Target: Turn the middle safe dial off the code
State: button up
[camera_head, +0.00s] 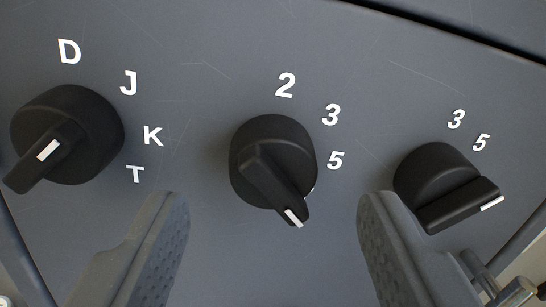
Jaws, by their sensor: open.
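The middle safe dial (275,160) is a round black knob with a raised grip bar and a white mark. Its mark points down and slightly right, below the printed 5. The printed characters 2, 3 and 5 run around its upper right. My gripper (274,215) is open, with one finger to the lower left of the middle dial and one to the lower right. The fingers appear apart from the dial, with nothing between them except the view of the dial and the panel. Any character beneath the dial's mark is not visible.
A left dial (85,130) with letters D, J, K, T has its mark toward the lower left. A right dial (437,170) with 3 and 5 has its mark toward the right and slightly down. Its body is close to my right finger. The grey panel (215,90) is flat between dials.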

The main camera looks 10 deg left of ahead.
jog(key=shift+x, duration=1.25)
